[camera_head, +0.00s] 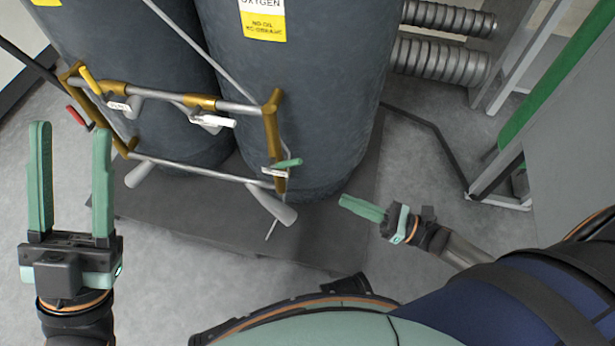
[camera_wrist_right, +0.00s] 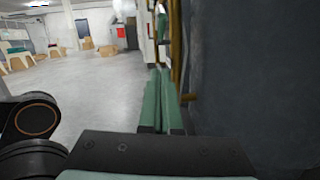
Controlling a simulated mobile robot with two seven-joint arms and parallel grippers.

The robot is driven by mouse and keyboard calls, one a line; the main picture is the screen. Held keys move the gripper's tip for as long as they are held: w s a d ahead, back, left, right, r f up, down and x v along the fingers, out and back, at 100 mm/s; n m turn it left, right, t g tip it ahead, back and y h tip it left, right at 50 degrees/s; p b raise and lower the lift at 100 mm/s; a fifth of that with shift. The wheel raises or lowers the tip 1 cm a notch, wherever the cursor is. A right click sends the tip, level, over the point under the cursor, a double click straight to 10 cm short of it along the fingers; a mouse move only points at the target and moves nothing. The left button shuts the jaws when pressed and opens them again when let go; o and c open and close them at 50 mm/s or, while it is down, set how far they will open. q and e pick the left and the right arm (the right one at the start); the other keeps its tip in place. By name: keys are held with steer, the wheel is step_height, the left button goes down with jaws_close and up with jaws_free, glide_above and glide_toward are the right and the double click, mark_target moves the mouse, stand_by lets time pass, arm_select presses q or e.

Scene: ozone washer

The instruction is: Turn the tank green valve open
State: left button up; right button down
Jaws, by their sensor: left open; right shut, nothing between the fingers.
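The green valve handle (camera_head: 288,163) sits on the lower right part of a brass-and-steel pipe frame (camera_head: 240,107) in front of the dark tanks. A small white tag hangs beside it. My right gripper (camera_head: 345,203) is shut and empty, to the right of and below the green handle in the head view, clearly apart from it. My left gripper (camera_head: 70,128) is open and empty at the far left, near a red handle (camera_head: 76,116).
Two big dark tanks (camera_head: 305,100) stand on a dark floor plate (camera_head: 190,220). A yellow handle (camera_head: 91,80) is at the frame's upper left. Ribbed metal pipes (camera_head: 440,62) and a grey-green framed unit (camera_head: 560,100) stand at right. Open floor shows in the wrist view.

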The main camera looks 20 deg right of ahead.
steer(key=r+x, duration=0.2)
steer(key=x, duration=0.9)
steer(key=shift+w+r, duration=0.25)
steer(key=shift+r, duration=0.15)
steer(key=shift+d, duration=0.1)
